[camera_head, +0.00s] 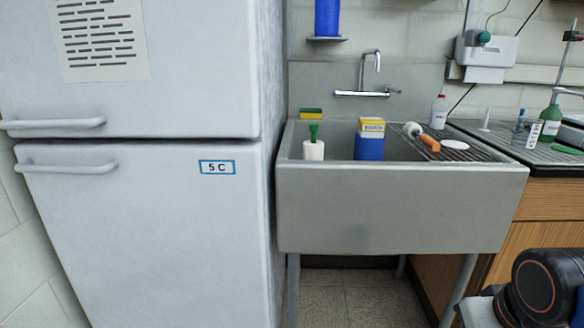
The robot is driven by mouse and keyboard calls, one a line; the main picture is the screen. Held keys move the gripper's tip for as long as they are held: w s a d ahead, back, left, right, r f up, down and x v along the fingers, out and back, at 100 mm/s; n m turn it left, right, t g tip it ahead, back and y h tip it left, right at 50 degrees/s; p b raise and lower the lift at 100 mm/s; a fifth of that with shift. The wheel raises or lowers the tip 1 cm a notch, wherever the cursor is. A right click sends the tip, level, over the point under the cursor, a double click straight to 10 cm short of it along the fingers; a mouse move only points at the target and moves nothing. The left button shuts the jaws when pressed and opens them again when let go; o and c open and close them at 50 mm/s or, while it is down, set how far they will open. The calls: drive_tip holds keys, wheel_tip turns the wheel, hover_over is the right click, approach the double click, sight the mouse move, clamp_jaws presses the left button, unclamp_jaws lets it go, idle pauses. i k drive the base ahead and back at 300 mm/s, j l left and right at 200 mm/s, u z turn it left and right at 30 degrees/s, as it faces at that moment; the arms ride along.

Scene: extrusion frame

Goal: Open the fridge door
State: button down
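A tall white fridge (150,245) fills the left of the head view. It has an upper door (195,55) and a lower door, and both look shut. The upper door has a horizontal handle (55,123) near its bottom edge. The lower door has a horizontal handle (68,168) near its top edge and a "5 C" label (217,167). A sheet of printed lines (100,38) is on the upper door. Part of my arm, dark and rounded, shows at the bottom right, well away from the fridge. My gripper is not in view.
A grey sink (400,208) on legs stands close to the fridge's right side, holding a white bottle (313,148) and a blue-and-yellow box (369,145). A wooden cabinet (545,215) with a dark worktop is further right. Tiled floor (350,295) shows under the sink.

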sight(170, 234)
drive_tip(key=u, duration=1.5)
